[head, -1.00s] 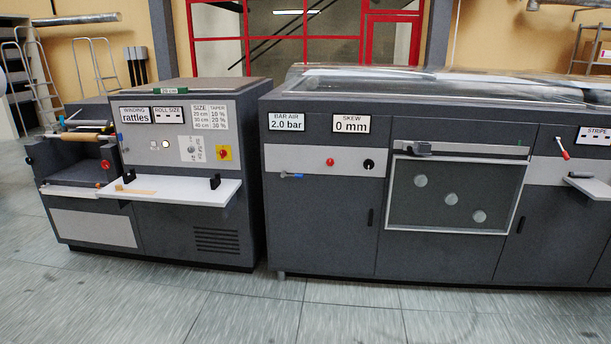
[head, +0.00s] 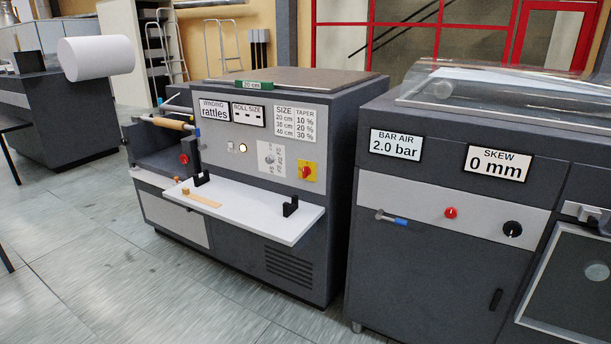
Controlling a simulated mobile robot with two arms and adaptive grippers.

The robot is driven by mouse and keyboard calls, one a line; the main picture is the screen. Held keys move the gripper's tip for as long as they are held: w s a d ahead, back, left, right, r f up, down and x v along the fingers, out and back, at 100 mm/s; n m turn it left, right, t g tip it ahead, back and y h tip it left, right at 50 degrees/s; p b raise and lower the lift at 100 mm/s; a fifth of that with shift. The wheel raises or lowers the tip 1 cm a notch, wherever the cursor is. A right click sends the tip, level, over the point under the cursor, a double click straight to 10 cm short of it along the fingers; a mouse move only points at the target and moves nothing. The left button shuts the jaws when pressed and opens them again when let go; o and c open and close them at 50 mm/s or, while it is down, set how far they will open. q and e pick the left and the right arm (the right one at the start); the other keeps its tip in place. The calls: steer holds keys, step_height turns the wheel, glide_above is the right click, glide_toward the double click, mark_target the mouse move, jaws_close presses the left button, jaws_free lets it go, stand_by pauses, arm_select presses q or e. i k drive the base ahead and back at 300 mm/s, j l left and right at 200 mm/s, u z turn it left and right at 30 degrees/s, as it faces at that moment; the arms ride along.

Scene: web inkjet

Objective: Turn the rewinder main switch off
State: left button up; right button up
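The rewinder cabinet (head: 240,222) stands left of centre in the head view, with a sign reading "WINDING rattles". Its main switch (head: 307,172) is a red rotary knob on a yellow plate, at the right end of the light grey panel. The exact angle of the knob is too small to tell. A white shelf (head: 250,220) juts out below the panel, lower than the switch. Neither of my grippers is in view.
A dark machine (head: 430,270) with "BAR AIR" and "SKEW" signs stands close on the right. A white paper roll (head: 96,58) is at the far left. The grey floor (head: 130,290) in front of the rewinder is clear.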

mark_target(306, 171)
steer(key=i+j, duration=0.3)
steer(key=i+j+z, duration=0.15)
steer(key=i+j, duration=0.2)
steer(key=j, duration=0.2)
steer(key=i+j, duration=0.3)
steer(key=j, duration=0.15)
steer(key=z, duration=0.05)
